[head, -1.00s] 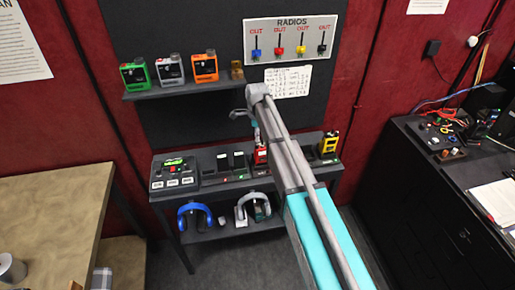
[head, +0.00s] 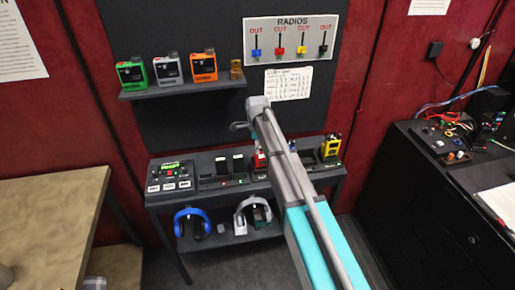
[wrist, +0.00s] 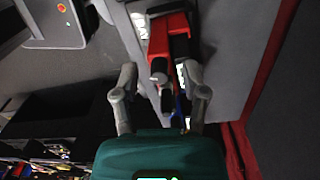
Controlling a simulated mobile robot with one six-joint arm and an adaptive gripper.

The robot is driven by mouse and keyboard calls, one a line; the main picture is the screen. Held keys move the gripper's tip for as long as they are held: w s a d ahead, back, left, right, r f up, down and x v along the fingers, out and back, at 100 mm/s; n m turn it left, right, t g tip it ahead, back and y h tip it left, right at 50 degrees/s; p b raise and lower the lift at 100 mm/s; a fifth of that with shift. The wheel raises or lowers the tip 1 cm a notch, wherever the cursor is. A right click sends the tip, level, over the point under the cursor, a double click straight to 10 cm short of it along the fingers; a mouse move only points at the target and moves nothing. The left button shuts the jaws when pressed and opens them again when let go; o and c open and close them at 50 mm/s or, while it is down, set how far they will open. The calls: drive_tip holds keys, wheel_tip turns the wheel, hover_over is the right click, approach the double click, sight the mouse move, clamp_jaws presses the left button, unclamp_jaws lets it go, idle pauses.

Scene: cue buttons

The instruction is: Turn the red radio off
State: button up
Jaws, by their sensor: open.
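The red radio (head: 259,161) stands on the table's charger row, mostly hidden behind my arm in the head view. In the wrist view the red radio (wrist: 172,45) is at the upper middle, with dark knobs on its near end. My gripper (wrist: 160,95) is open, its two grey fingers on either side of the radio's knob end. I cannot tell whether a finger touches it.
A yellow radio (head: 330,147) stands to the right on the same table (head: 215,191). Green, grey and orange radios sit on the shelf (head: 180,90) above. Headsets (head: 192,221) lie on the lower shelf.

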clamp_jaws()
drive_tip(key=shift+n, duration=2.3)
unclamp_jaws()
